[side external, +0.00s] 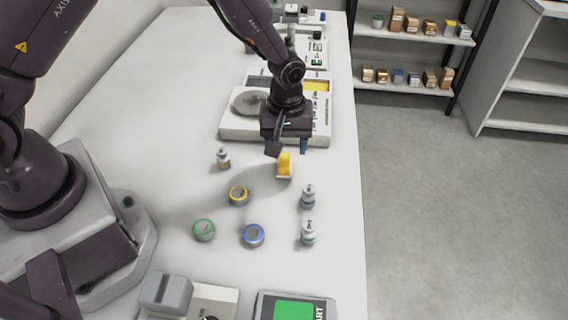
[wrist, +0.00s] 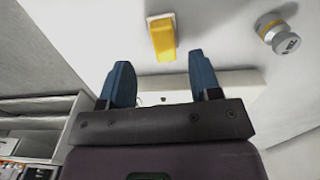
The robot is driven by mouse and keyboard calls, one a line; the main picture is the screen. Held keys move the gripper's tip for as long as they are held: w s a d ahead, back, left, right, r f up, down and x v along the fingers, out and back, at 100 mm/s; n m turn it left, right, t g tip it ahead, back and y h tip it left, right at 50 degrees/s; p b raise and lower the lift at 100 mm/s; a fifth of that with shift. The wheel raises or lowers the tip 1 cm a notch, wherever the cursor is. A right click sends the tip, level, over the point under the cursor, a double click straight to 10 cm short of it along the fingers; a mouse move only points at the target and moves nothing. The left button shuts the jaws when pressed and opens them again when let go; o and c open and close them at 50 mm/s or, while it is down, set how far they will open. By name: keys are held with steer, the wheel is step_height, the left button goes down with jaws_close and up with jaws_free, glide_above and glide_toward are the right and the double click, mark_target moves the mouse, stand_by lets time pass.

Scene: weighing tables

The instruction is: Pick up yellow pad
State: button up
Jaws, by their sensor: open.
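The yellow pad (side external: 285,163) has a pale base and rests on the white table (side external: 165,110) in front of the scale. In the wrist view the yellow pad (wrist: 162,38) lies beyond the fingertips, roughly midway between them sideways. My gripper (side external: 287,148) is above the table close to the pad; its two blue fingers (wrist: 160,82) are apart with nothing between them. The gripper does not appear to touch the pad.
A white scale (side external: 232,127) with a round plate stands behind the pad. Small bottles (side external: 223,158), (side external: 308,197), (side external: 308,232) and yellow, green and blue ringed discs (side external: 239,195), (side external: 204,230), (side external: 253,236) stand nearby. A green-screened device (side external: 294,306) is at the front edge.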

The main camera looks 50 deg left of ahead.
mark_target(284, 159)
steer(key=shift+a+f, duration=0.15)
steer(key=shift+f, duration=1.25)
steer(key=shift+a+f, duration=0.1)
steer(key=shift+f, duration=1.25)
steer(key=c, duration=1)
